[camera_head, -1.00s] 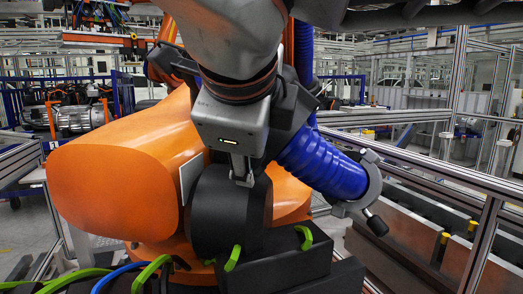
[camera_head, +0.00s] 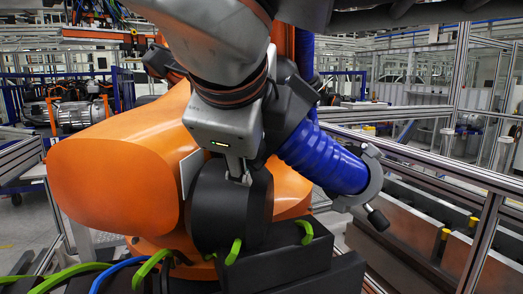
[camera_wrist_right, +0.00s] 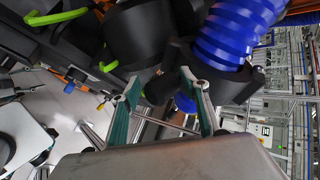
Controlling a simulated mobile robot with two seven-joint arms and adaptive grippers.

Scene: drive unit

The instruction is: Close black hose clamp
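The black hose clamp (camera_head: 287,112) sits around the upper end of the ribbed blue hose on the orange robot. In the wrist view its black collar (camera_wrist_right: 222,84) surrounds the blue hose (camera_wrist_right: 238,32), and a black knob (camera_wrist_right: 160,88) sticks out beside it. My right gripper (camera_wrist_right: 162,84) is open, its two teal-edged fingers spread on either side of the knob. I cannot tell whether either finger touches it. In the head view my right gripper (camera_head: 237,170) hangs in front of the clamp and partly hides it. My left gripper is not in view.
A grey clamp ring (camera_head: 365,180) with a black-tipped handle holds the lower blue hose. The large orange robot body (camera_head: 115,180) fills the left. A black drum (camera_head: 230,208) and green clips (camera_head: 234,251) lie close below. Metal rails (camera_head: 440,165) run at the right.

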